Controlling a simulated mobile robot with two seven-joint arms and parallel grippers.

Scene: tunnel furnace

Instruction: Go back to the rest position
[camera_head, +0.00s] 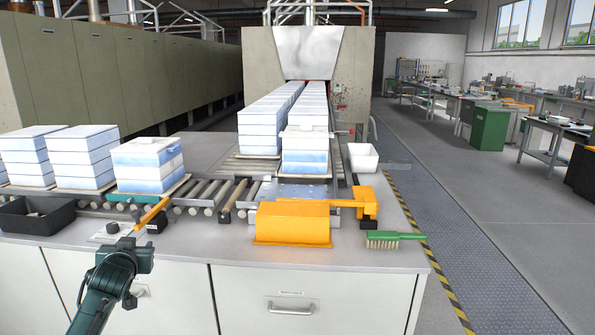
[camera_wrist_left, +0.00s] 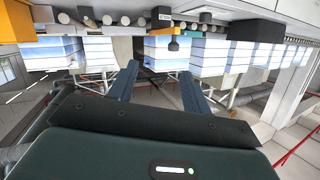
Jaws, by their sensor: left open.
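My left gripper (camera_head: 128,250) is dark green and comes in from the lower left in the head view, low in front of the worktable (camera_head: 200,254). In the left wrist view its two fingers (camera_wrist_left: 158,84) stand well apart with nothing held between them. That view looks upside down, with stacked blue-and-white blocks (camera_wrist_left: 171,52) beyond the fingertips. My right gripper is in neither view.
A black tray (camera_head: 38,232), an orange cover (camera_head: 292,238), a green brush (camera_head: 396,237) and a white bin (camera_head: 362,158) are on the table. Block stacks (camera_head: 148,166) stand along the roller conveyor (camera_head: 205,193). The aisle floor (camera_head: 465,215) at right is clear.

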